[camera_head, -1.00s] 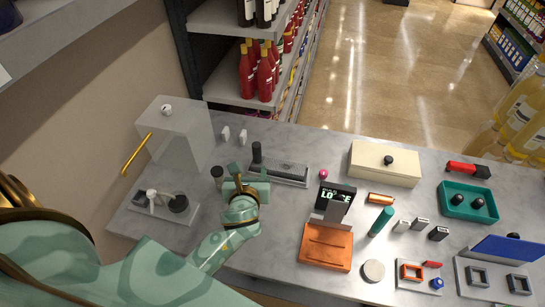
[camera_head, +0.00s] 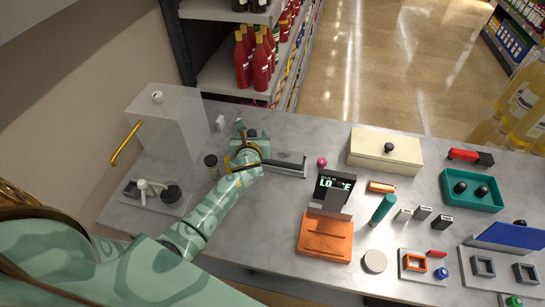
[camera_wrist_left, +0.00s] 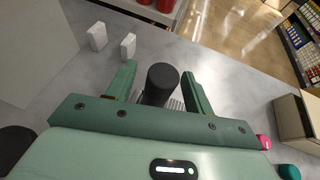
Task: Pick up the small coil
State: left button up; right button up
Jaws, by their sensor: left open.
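I cannot tell for certain which thing is the small coil. The gripper mostly hides that cylinder in the head view. My right gripper is out of view.
Small white blocks (camera_wrist_left: 97,36) stand beyond the gripper. A cream box (camera_head: 385,155), pink ball (camera_head: 321,162) and orange stand (camera_head: 325,238) lie to the right.

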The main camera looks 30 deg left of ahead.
pick_arm(q)
jog(key=shift+s+r, duration=0.1)
grip_shut()
